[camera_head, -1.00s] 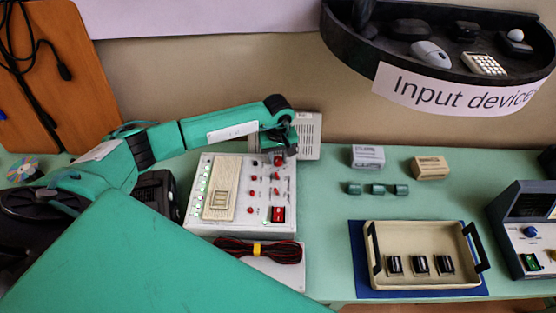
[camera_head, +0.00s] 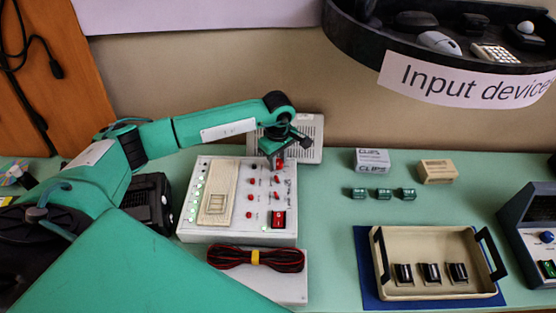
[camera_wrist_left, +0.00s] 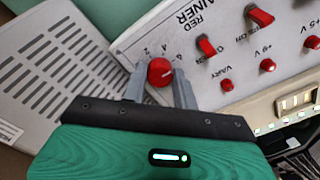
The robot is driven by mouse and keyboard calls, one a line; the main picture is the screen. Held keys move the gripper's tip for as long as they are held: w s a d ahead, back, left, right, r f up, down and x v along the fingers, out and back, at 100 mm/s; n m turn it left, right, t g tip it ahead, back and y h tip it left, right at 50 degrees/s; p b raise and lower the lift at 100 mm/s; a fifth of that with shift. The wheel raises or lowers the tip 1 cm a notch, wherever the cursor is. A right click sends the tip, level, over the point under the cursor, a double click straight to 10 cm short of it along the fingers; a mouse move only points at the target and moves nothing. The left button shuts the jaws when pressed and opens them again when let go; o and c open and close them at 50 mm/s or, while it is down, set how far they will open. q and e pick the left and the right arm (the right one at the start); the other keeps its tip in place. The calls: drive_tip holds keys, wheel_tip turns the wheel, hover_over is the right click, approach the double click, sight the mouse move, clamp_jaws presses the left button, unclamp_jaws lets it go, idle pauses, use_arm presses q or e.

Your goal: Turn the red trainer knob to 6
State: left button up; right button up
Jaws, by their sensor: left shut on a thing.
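The gripper is shut on the knob, one grey finger on each side. My right gripper is out of view.
A speaker-like grey grille box (camera_head: 305,135) stands behind the trainer. Black and red cables (camera_head: 255,259) lie in front of it. A tray (camera_head: 425,290) with black parts is on the right. Clear table lies between trainer and tray. A shelf (camera_head: 450,60) overhangs at upper right.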

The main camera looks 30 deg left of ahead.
sight(278, 162)
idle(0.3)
use_arm(q)
drive_tip(key=o, duration=1)
drive_tip(key=shift+c, duration=0.2)
wheel_tip(278, 162, up, 14)
drive_tip(key=b, duration=0.3)
drive_tip(key=shift+f, duration=0.15)
